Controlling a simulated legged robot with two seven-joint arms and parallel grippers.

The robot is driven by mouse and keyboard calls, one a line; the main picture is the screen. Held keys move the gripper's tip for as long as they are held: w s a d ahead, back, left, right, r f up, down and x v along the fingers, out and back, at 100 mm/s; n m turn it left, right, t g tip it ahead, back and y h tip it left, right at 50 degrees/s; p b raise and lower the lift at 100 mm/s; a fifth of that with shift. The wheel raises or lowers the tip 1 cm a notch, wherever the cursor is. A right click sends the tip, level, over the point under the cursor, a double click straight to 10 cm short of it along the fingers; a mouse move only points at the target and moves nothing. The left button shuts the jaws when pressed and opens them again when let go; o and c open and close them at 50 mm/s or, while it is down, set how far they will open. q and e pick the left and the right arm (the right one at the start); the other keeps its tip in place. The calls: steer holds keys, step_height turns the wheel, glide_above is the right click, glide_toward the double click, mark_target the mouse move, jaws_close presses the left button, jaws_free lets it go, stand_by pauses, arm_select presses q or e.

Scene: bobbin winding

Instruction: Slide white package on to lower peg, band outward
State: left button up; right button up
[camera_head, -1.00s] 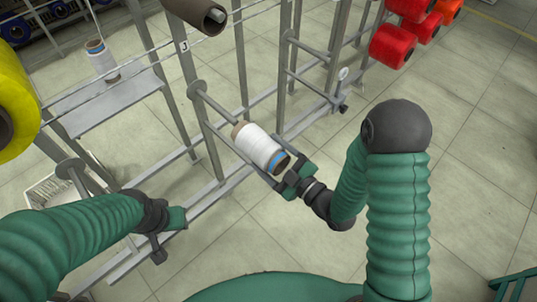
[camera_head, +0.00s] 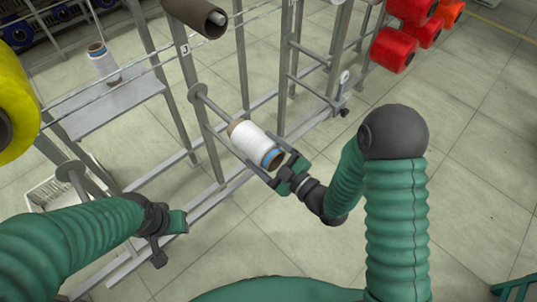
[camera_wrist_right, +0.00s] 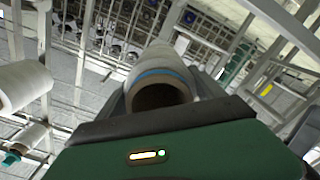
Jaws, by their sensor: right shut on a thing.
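The white package (camera_head: 252,142) is a white yarn roll on a brown tube, with a blue band at the end nearer my right gripper. My right gripper (camera_head: 270,162) is shut on it around the banded end and holds it tilted in the air. Its far tube end meets the tip of the lower peg (camera_head: 215,106) in the head view; whether the peg has entered the tube is hidden. In the right wrist view the package (camera_wrist_right: 160,72) shows its blue band and open brown tube end facing me. My left gripper (camera_head: 165,222) is low at the left, apart from the package; its jaws are unclear.
An upper peg holds a brown tube (camera_head: 196,17). Another white package (camera_head: 102,60) stands on a grey shelf (camera_head: 118,103). Yellow (camera_head: 15,100) and red (camera_head: 394,46) rolls hang at the sides. A white basket (camera_head: 55,192) sits at left. The floor at right is open.

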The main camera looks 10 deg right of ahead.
mark_target(229, 121)
steer(key=shift+x, duration=1.6)
steer(key=shift+b+x, duration=0.65)
steer(key=shift+x, duration=2.35)
steer(key=shift+w, duration=0.1)
steer(key=shift+b+x, duration=0.85)
steer(key=shift+x, duration=2.05)
steer(key=shift+w+a, duration=0.1)
steer(key=shift+a, duration=0.05)
